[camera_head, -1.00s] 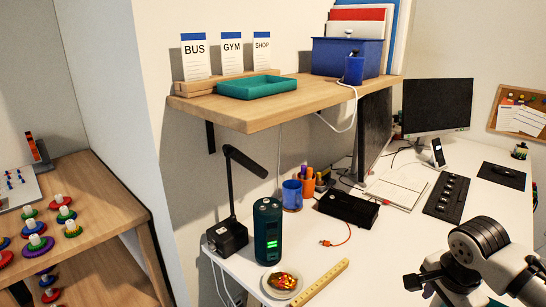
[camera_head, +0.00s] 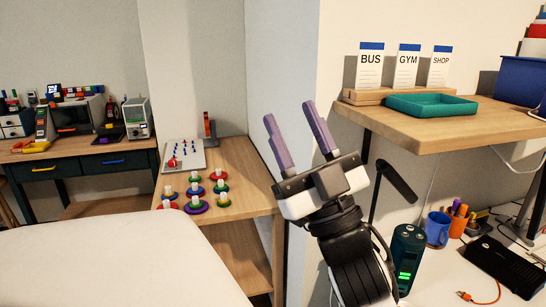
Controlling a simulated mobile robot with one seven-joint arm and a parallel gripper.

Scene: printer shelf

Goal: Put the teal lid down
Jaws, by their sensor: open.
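My gripper (camera_head: 289,111) is raised in the middle of the view, its two purple fingers pointing up and apart with nothing between them. No separate teal lid can be made out. The only broad teal piece is a shallow, tray-like rectangle (camera_head: 432,106) lying on the wooden wall shelf (camera_head: 450,130) at the right. I cannot tell whether it is a lid or a tray. My gripper is left of that shelf and apart from the piece in the picture.
A desk (camera_head: 90,165) with a dark printer-like machine (camera_head: 75,115) stands at the far left. A dark teal cylinder (camera_head: 407,258), a black lamp (camera_head: 392,180) and a blue mug (camera_head: 437,229) are at the lower right.

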